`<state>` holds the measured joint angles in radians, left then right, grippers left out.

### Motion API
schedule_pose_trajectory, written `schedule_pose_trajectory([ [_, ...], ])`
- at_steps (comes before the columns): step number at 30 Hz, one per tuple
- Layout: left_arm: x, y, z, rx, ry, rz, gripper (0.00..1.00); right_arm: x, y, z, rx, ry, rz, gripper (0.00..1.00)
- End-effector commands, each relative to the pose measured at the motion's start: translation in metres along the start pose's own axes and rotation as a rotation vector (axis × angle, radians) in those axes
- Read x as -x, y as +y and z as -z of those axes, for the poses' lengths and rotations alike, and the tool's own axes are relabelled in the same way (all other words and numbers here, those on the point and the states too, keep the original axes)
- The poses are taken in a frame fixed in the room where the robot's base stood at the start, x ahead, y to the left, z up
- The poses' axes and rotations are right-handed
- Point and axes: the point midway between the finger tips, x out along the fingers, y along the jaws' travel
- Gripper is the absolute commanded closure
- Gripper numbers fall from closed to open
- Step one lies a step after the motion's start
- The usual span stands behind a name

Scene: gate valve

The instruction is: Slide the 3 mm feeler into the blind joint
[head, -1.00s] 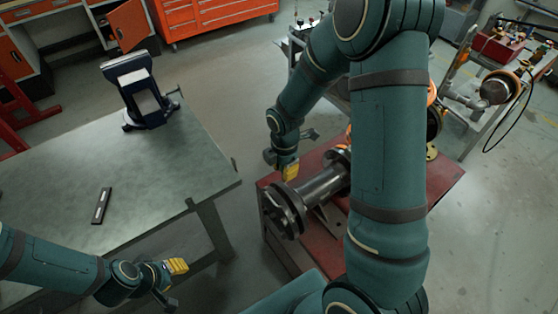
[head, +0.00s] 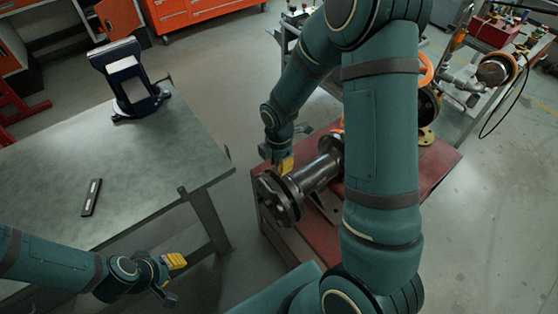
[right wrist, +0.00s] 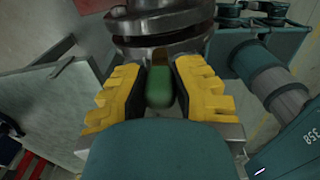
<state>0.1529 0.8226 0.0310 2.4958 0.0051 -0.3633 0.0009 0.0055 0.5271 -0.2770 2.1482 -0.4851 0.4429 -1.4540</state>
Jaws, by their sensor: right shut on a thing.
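My right gripper (head: 284,165) is just above the flanged end of a dark pipe spool, at the blind joint (head: 279,196). In the right wrist view its yellow fingers (right wrist: 159,88) are shut on a green-handled piece, seemingly the feeler (right wrist: 159,86). The feeler's far end is hidden against the round dark flanges (right wrist: 165,25) ahead, so I cannot tell whether it is in the gap. My left gripper (head: 174,263) is low at left, away from the joint; its finger gap is not clear.
The spool lies on a red stand (head: 330,228). A grey table (head: 130,165) at left carries a dark blue stand (head: 135,95) and a small dark level-like bar (head: 92,197). Bare floor separates table and red stand. A cart with piping (head: 495,70) stands at back right.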

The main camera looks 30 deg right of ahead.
Motion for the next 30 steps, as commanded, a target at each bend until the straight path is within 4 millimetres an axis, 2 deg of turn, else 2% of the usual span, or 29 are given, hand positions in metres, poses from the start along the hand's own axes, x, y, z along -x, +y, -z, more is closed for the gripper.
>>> schedule_pose_trajectory([
  [1, -0.0062, -0.0021, -0.0006, 0.000, 0.000, 0.001, 0.64, -0.0071, 0.0001, 0.0000, 0.000, 0.000, 0.000, 1.00],
  [6, -0.0120, -0.0040, -0.0010, 0.000, 0.001, 0.002, 0.64, -0.0139, 0.0003, 0.0001, 0.000, 0.000, -0.001, 1.00],
  [30, -0.0125, -0.0043, -0.0012, 0.000, 0.001, 0.003, 0.64, -0.0138, 0.0001, 0.0003, 0.001, 0.000, -0.001, 1.00],
])
